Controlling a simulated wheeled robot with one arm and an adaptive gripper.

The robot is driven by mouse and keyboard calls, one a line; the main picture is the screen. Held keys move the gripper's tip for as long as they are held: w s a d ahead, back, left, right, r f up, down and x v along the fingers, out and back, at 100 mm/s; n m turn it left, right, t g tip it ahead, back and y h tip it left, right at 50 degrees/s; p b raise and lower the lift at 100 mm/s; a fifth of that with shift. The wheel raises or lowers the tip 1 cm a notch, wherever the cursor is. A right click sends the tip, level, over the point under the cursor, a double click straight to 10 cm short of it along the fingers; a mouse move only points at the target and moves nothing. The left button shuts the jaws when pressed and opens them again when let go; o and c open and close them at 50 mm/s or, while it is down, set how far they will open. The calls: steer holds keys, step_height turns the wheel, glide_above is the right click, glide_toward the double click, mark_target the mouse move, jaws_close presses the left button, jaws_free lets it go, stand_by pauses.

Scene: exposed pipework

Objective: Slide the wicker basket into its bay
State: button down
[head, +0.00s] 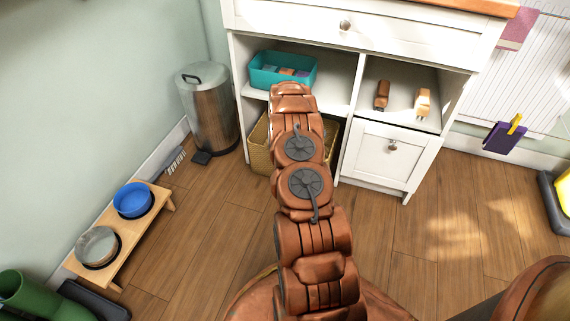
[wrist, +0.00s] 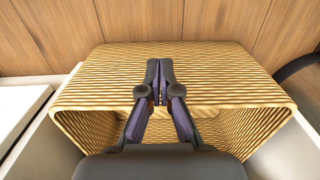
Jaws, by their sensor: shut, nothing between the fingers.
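The wicker basket (head: 259,155) stands at the lower left bay of the white cabinet in the head view, its middle hidden by my arm. I cannot tell exactly how far it sits in the bay. In the wrist view the basket (wrist: 100,85) shows its woven outer face, with its rim and open inside below. My gripper (wrist: 160,65) is shut and empty, its fingertips over that outer face near the middle; I cannot tell whether they touch it. In the head view my gripper is hidden behind my arm.
A teal bin (head: 264,75) sits on the shelf above. A closed cupboard door (head: 378,160) is on the right. A metal trash can (head: 208,115) stands left of the cabinet, and a bowl stand (head: 127,238) is nearer.

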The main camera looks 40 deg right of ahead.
step_height(320, 180, down, 11)
steer(key=n+t+h+b, duration=0.3)
steer(key=n+t, duration=0.7)
steer(key=n, duration=1.2)
steer(key=s+a+r+n+t+h, duration=0.1)
steer(key=s+a+n+t+h, duration=0.35)
steer(key=s+a+t, duration=0.2)
steer(key=s+d+b+x, duration=0.1)
steer(key=b+x, duration=0.4)
steer(key=x, duration=0.7)
steer(key=shift+d+m, duration=0.35)
steer(key=shift+d, duration=0.4)
